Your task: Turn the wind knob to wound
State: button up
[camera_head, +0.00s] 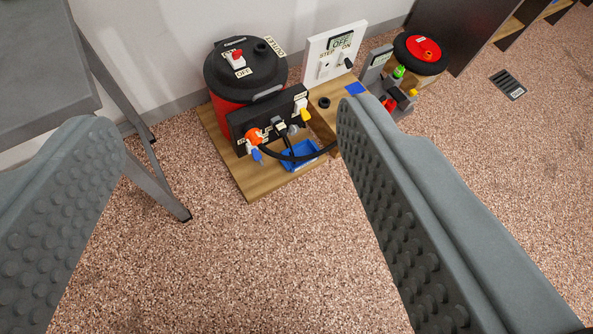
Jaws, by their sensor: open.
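My gripper (228,125) is open and empty, with its two grey studded fingers wide apart at the left and right. Beyond them is a wooden base board on the floor with several devices. On its black panel (270,118) is a round orange knob (254,136) with a blue piece below it. A yellow piece (305,114) is at the panel's right end. No label reading wind or wound is legible, so I cannot tell which part is the wind knob. My gripper touches none of these parts. The right finger hides some of the board's right side.
A red canister (222,110) with a black lid stands behind the panel. A white switch board (322,68) and a device with a red-and-black wheel (422,48) stand to its right. A grey table (40,60) is at the left. The carpet in front is clear.

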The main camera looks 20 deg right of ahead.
aim_at(296, 132)
jog(key=w+d+f+n+g+y, duration=0.2)
jog(key=w+f+g+y, duration=0.3)
jog(key=w+f, duration=1.6)
jog(key=w+d+f+n+g+y, duration=0.1)
jog(key=w+d+f+y, duration=0.1)
jog(key=w+f, duration=0.75)
jog(key=w+d+f+n+y, duration=0.1)
jog(key=w+d+f+y, duration=0.15)
jog(key=w+f, duration=0.7)
jog(key=w+d+f+t+y, duration=0.15)
jog(key=d+f, duration=0.25)
jog(key=f, duration=0.7)
jog(key=w+d+f+t, duration=0.2)
jog(key=d+f, duration=0.1)
jog(key=f, duration=0.9)
jog(key=s+d+f+m+t+h, duration=0.1)
jog(key=d+f+t, duration=0.3)
jog(key=f, duration=0.8)
jog(key=s+d+f+m+t+h, duration=0.15)
jog(key=d+f, duration=0.35)
jog(key=f, duration=0.6)
jog(key=x, duration=1.1)
jog(key=f+x, duration=0.1)
jog(key=x, duration=0.5)
jog(key=c, duration=1)
